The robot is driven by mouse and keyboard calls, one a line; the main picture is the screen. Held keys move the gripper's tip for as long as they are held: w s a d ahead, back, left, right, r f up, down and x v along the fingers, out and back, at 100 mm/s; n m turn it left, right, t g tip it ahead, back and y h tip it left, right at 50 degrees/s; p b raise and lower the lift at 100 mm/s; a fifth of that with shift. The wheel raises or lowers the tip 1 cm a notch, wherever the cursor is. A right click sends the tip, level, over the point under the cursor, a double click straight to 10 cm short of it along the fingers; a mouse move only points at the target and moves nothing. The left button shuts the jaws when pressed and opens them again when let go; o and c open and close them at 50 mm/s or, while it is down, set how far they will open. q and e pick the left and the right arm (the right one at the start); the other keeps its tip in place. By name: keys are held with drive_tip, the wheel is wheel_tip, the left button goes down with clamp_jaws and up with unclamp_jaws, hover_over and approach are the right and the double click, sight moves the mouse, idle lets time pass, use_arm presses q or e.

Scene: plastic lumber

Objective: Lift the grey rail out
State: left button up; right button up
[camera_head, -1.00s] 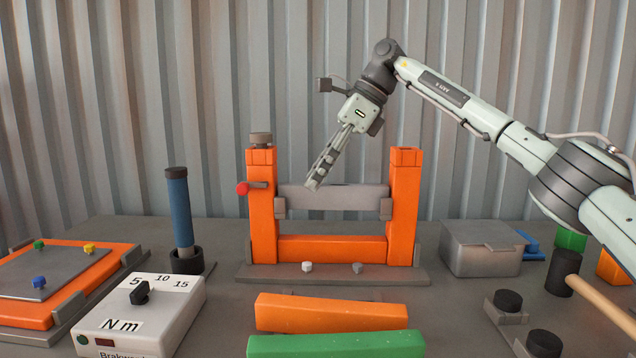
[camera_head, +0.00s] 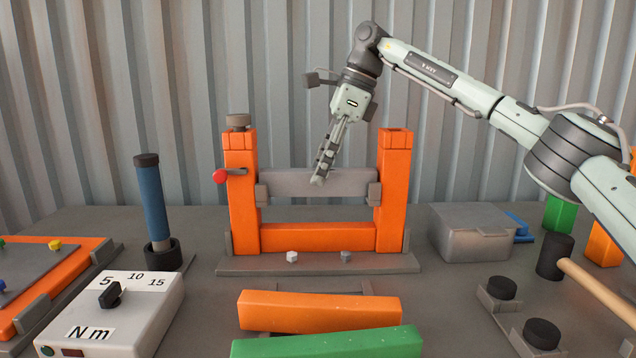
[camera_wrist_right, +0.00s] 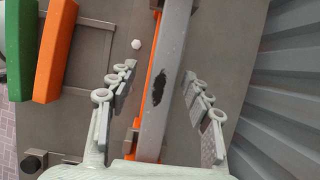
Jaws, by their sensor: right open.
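The grey rail (camera_head: 285,184) spans between the two orange posts of an upright frame, above a lower orange bar (camera_head: 318,237). The rail also runs lengthwise through the wrist view (camera_wrist_right: 173,70), with a dark patch on its face. My right gripper (camera_head: 323,178) comes down from above near the middle of the rail. In the wrist view its two fingers (camera_wrist_right: 160,78) are apart, one on each side of the rail, with visible gaps. Whether the fingertips reach below the rail's top edge is hard to tell. My left gripper is not in view.
The left post (camera_head: 241,195) carries a red knob (camera_head: 220,176) and a dark cap (camera_head: 238,122); the right post (camera_head: 393,190) stands opposite. An orange plank (camera_head: 318,312) and a green plank (camera_head: 325,343) lie in front. A grey box (camera_head: 470,233) stands right, a torque unit (camera_head: 112,308) left.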

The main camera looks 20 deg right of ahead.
clamp_jaws()
idle(0.5)
drive_tip(key=shift+r, duration=0.15)
